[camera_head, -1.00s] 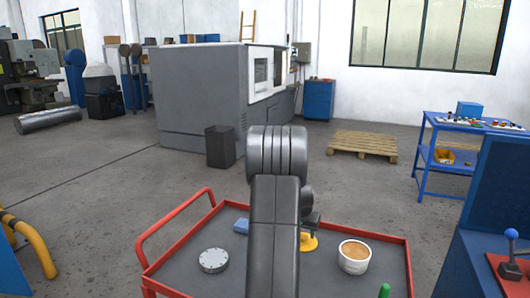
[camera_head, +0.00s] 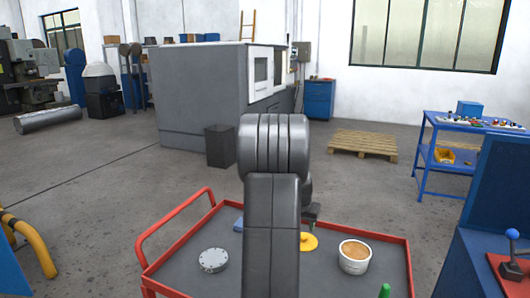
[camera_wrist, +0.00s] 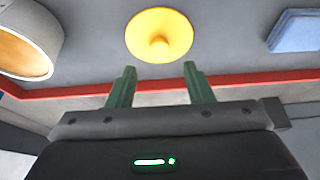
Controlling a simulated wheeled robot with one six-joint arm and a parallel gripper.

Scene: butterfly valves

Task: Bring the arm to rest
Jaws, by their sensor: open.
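My arm stands in the middle of the head view, in front of the red-rimmed cart (camera_head: 180,226). My gripper (camera_wrist: 160,70) shows in the wrist view with its two green fingers apart and nothing between them. Ahead of the fingertips, and apart from them, is a yellow disc with a small knob (camera_wrist: 158,38). In the head view this yellow disc (camera_head: 308,242) lies on the cart top, partly hidden by my arm. The gripper's fingers are hidden in the head view.
On the cart are a grey flanged disc (camera_head: 213,260), a white cup with brown contents (camera_head: 355,257), a blue block (camera_head: 238,225) and a green item (camera_head: 385,290). A blue panel with a blue-knobbed lever (camera_head: 512,234) stands at right. A wooden pallet (camera_head: 363,144) lies on the floor behind.

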